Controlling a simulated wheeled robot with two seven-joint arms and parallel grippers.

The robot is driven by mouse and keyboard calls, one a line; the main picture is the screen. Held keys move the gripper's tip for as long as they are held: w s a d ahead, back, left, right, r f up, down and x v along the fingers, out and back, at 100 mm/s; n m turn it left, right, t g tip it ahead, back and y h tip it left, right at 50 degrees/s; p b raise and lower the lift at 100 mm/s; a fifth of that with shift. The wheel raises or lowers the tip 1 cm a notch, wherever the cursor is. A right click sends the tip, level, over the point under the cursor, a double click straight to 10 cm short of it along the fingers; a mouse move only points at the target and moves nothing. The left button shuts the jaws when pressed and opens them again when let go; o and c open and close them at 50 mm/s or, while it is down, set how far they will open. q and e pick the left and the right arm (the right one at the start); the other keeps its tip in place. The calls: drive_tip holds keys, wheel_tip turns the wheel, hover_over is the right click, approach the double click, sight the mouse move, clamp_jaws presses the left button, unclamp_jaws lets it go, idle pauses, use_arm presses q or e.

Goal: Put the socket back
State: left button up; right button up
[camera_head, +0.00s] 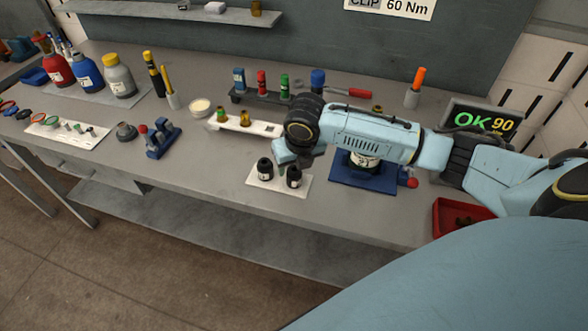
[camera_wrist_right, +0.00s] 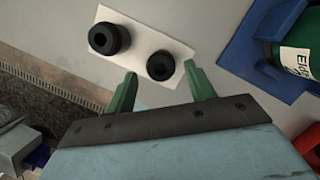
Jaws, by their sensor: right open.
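Two black sockets stand on a white plate (camera_head: 258,181) at the bench's front edge: a left one (camera_head: 265,169) and a right one (camera_head: 294,177). In the right wrist view they appear as round black tops, the far one (camera_wrist_right: 109,38) and the near one (camera_wrist_right: 160,66). My right gripper (camera_wrist_right: 160,70) is open. Its green fingers point at the plate, with the near socket between or just beyond the tips; the depth is unclear. In the head view the wrist and hand hide most of the right gripper (camera_head: 284,169). My left gripper is not in view.
A blue base (camera_head: 346,178) holding a labelled green part (camera_wrist_right: 303,62) is right of the plate, partly under my right arm. A red tray (camera_head: 443,221) is at the right. A white rack (camera_head: 262,129) stands behind the plate. Bench space left of the plate is clear.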

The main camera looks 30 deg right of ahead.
drive_tip(key=v, duration=0.8)
drive_tip(key=shift+a+f, duration=0.1)
